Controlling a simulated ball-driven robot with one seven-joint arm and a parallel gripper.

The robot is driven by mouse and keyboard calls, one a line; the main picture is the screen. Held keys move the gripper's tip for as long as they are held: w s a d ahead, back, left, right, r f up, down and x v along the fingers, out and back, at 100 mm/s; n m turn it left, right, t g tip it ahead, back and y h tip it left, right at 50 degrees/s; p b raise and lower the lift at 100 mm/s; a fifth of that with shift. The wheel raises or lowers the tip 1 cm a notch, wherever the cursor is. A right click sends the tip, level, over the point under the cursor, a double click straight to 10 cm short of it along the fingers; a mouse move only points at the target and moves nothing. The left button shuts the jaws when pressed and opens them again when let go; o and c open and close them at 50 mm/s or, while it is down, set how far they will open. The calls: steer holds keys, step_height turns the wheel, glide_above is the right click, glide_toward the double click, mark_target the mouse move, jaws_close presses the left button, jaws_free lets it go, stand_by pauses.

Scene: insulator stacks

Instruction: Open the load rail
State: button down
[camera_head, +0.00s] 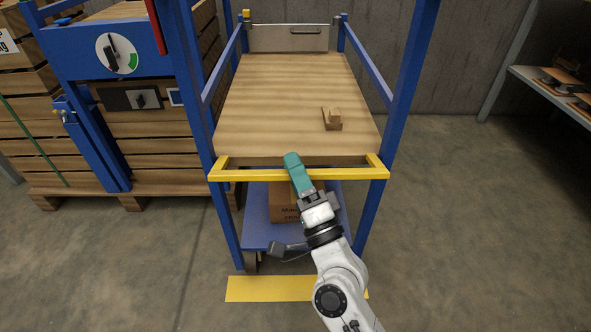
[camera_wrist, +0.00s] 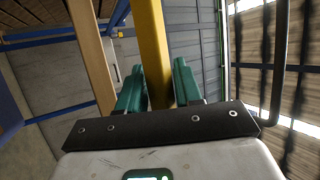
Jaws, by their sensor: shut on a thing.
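The load rail (camera_head: 340,175) is a yellow bar across the near end of the blue-framed cart, in front of the wooden deck (camera_head: 290,95). It lies level between the two blue front posts. My gripper (camera_head: 293,163) is at the middle of the rail, with its teal fingers over it. In the wrist view the yellow rail (camera_wrist: 153,50) runs between the two teal fingers of my gripper (camera_wrist: 158,85), which are shut on it. The part of the rail behind the fingers is hidden in the head view.
A small wooden block (camera_head: 332,119) sits on the deck. A cardboard box (camera_head: 284,205) stands on the blue lower shelf (camera_head: 256,232). Wooden crates and a blue panel with a dial (camera_head: 117,52) stand at left. A shelf (camera_head: 553,85) is at right. The floor at right is clear.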

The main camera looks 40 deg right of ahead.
steer(key=shift+a+r, duration=0.3)
steer(key=shift+r, duration=0.05)
steer(key=c, duration=0.9)
jaws_free()
steer(key=shift+s, duration=0.1)
steer(key=s+d+f+b, duration=0.2)
steer(key=s+f+b, duration=0.3)
steer(key=f, duration=0.6)
steer(key=shift+s+f+b, duration=0.15)
steer(key=shift+f+b, duration=0.05)
steer(key=shift+b, duration=0.6)
